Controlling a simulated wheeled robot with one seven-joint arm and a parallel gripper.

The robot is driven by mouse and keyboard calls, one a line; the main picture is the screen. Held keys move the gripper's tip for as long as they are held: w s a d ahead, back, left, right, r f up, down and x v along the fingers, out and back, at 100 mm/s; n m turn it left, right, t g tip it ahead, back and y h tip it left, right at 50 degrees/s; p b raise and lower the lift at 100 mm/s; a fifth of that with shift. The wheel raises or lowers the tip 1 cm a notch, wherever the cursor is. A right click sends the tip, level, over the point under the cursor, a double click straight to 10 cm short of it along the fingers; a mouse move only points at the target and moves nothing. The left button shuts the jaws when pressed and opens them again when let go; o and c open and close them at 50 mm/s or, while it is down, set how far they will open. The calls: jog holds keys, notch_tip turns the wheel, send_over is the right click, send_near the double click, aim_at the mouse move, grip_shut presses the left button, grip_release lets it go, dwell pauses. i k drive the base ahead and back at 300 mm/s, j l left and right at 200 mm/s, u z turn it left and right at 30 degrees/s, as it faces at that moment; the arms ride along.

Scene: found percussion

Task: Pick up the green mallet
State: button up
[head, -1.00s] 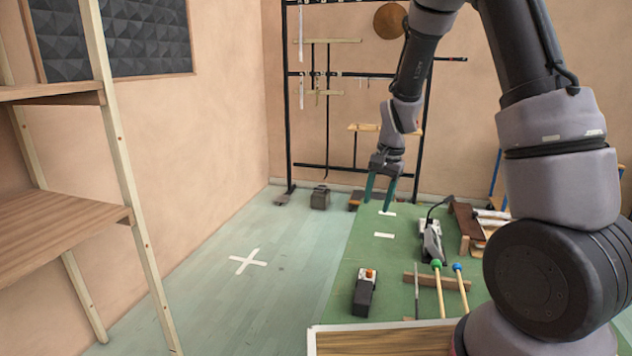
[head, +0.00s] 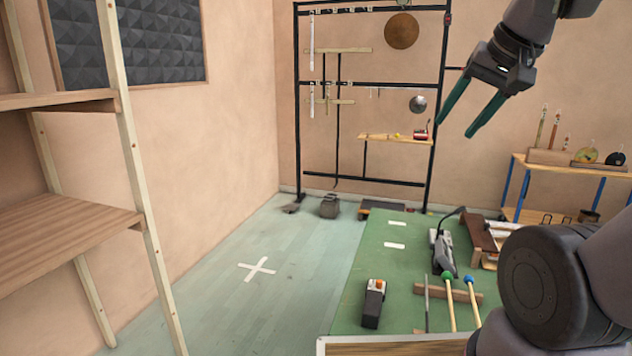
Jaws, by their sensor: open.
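The green mallet (head: 449,304) has a green head and a pale wooden stick. It rests across a wooden bar (head: 460,295) on the green mat (head: 349,316) at the lower right. A blue-headed mallet (head: 473,300) lies just to its right on the same bar. My gripper (head: 461,130) is at the upper right, well above the mat and apart from both mallets. Its two dark green fingers are spread and empty. The lower ends of the sticks are cut off by the near wooden edge and my arm.
A black box with an orange top (head: 373,303) and a thin grey rod (head: 427,303) lie left of the mallets. A grey device (head: 443,254) stands behind them. A black rack (head: 298,120) stands at the back. A blue-legged table (head: 568,178) is at right. Wooden shelves (head: 66,221) are at left.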

aim_at(448, 276)
jog(key=z, duration=0.4)
jog(key=j+z, duration=0.15)
jog(key=z, duration=0.65)
jog(key=k+z, duration=0.1)
jog(key=z, duration=0.3)
jog(key=k+j+z, duration=0.15)
jog(key=k+j, duration=0.4)
